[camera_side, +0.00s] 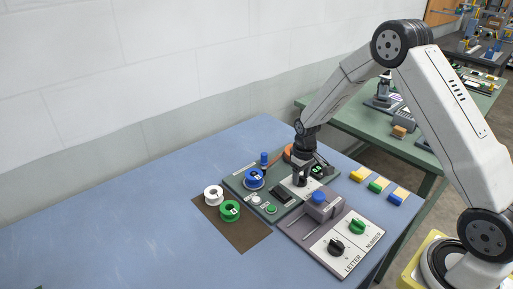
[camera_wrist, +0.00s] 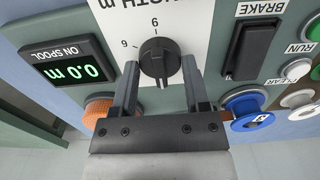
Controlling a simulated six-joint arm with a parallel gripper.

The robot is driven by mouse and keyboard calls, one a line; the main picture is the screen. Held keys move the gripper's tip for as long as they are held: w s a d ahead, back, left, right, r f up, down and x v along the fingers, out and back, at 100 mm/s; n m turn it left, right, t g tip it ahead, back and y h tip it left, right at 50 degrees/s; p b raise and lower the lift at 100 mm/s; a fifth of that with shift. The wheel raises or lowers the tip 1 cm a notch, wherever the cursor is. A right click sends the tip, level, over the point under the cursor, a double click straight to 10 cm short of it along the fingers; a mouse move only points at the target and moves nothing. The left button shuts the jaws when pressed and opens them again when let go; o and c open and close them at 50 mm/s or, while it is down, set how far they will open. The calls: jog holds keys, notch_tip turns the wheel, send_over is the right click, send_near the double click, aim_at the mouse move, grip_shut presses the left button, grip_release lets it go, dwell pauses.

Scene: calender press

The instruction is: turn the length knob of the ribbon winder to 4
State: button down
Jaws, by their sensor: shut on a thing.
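The ribbon winder (camera_side: 239,182) is a dark green panel on the blue table, with a white length plate. Its black length knob (camera_wrist: 158,65) shows in the wrist view between my two fingers. My gripper (camera_wrist: 162,88) is shut on the knob, one finger at each side. Scale figures 6 and 9 show upside down beside the knob; the other figures are hidden or out of view. I cannot tell exactly where the knob points. The ON SPOOL display (camera_wrist: 68,72) reads 0.0 m. In the side view, my gripper (camera_side: 300,182) points down over the winder and hides the knob.
A black BRAKE switch (camera_wrist: 250,50) and a blue spool (camera_wrist: 245,108) sit close to the knob. An orange round part (camera_wrist: 98,112) lies on the other side. A grey panel with LETTER and NUMBER knobs (camera_side: 337,245) stands in front. The table's left is clear.

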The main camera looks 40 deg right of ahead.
aim_at(301, 176)
jog(key=shift+m, duration=0.4)
jog(key=m, duration=1.1)
dwell(0.5)
jog(key=shift+c, duration=0.4)
grip_release()
jog(key=shift+r, duration=0.15)
jog(key=shift+r, duration=3.75)
